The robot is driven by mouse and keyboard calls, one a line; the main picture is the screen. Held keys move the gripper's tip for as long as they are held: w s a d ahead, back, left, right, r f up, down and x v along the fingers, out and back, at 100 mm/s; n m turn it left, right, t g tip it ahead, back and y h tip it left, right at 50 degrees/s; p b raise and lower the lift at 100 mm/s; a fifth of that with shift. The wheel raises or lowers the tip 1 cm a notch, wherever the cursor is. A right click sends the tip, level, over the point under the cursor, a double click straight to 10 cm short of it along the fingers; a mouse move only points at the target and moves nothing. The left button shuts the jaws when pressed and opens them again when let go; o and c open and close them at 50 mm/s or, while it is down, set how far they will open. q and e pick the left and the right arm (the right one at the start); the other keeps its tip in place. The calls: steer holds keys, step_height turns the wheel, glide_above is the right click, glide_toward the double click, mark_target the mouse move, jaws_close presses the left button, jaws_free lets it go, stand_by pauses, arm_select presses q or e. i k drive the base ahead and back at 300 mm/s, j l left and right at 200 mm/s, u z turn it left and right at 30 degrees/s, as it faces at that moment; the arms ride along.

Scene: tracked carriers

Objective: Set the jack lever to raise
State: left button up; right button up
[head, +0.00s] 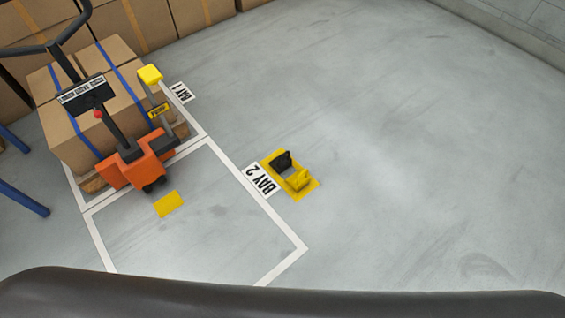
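An orange pallet jack (139,164) stands at the left of the head view, at the near end of a pallet loaded with brown boxes (84,130). Its dark tiller (110,122) rises up and to the left to a black loop handle (72,28). A small red knob (98,114) shows on the tiller, just below a black-and-white label plate (82,91). The knob is probably the end of the jack lever. The plate's words are too small to read, and I cannot tell the lever's setting. Neither of my grippers is in view.
A yellow-topped post (150,75) with a yellow tag stands right beside the jack. White lines mark Bay 1 and Bay 2 (261,179). A yellow floor plate with a black part (308,187) lies right of Bay 2. Blue bars (24,197) show at left. The floor rightward is clear.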

mark_target(97, 114)
steer(key=k+l+u, duration=0.1)
steer(key=u, duration=1.35)
